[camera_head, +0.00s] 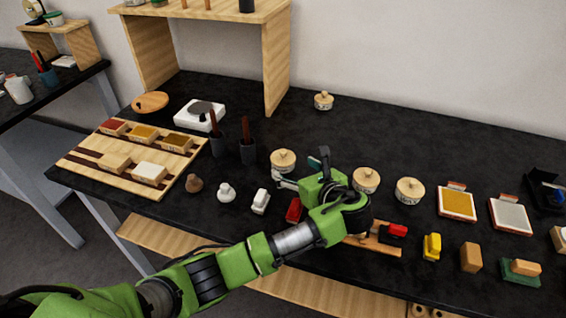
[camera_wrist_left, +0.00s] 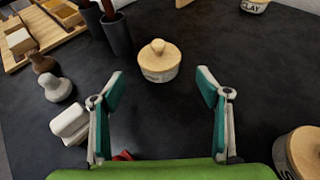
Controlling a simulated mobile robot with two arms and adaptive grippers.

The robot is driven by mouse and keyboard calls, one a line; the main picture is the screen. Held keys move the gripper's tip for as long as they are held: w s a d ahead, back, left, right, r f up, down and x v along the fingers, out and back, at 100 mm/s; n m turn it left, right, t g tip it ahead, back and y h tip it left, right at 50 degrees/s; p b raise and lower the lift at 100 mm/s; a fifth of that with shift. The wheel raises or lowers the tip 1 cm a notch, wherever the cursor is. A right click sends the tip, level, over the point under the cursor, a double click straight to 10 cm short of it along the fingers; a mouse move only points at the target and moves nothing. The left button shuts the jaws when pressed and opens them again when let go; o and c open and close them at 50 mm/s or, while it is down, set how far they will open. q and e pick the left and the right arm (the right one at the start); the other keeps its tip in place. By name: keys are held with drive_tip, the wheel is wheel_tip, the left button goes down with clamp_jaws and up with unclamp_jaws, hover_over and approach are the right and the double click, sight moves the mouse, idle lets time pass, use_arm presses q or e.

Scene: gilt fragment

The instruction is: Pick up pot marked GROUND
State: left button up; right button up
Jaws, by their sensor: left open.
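A small round pot with a pale wooden lid and knob (camera_head: 283,160) stands upright on the black table. In the left wrist view this pot (camera_wrist_left: 158,64) shows dark lettering on its front, too small to read surely, though it may be GROUND. My left gripper (camera_head: 303,170) is open and empty, just to the right of this pot in the head view. In the left wrist view the gripper (camera_wrist_left: 161,85) has its two teal-padded fingers spread, with the pot beyond and between their tips, apart from both. My right gripper is not in view.
Similar lidded pots (camera_head: 366,179) (camera_head: 410,190) stand to the right; one marked CLAY (camera_wrist_left: 254,5) is farther back. Two dark cups with tools (camera_head: 247,150) stand left of the pot. A white block (camera_head: 260,201) and red block (camera_head: 294,210) lie in front.

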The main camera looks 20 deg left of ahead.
sight(288, 165)
use_arm(q)
drive_tip(key=shift+w+a+f, duration=0.2)
drive_tip(key=shift+w+a, duration=0.1)
drive_tip(key=shift+a, duration=0.05)
drive_tip(key=shift+w+a+f, duration=0.1)
drive_tip(key=shift+w+a, duration=0.05)
drive_tip(key=shift+w, duration=0.05)
drive_tip(key=x, duration=0.4)
drive_tip(key=shift+a+f+p, duration=0.1)
drive_tip(key=shift+a+p, duration=0.05)
drive_tip(key=shift+p, duration=0.15)
drive_tip(key=shift+w+a+f, duration=0.15)
drive_tip(key=shift+w, duration=0.1)
drive_tip(key=shift+c, duration=1.4)
drive_tip(key=c, duration=1.6)
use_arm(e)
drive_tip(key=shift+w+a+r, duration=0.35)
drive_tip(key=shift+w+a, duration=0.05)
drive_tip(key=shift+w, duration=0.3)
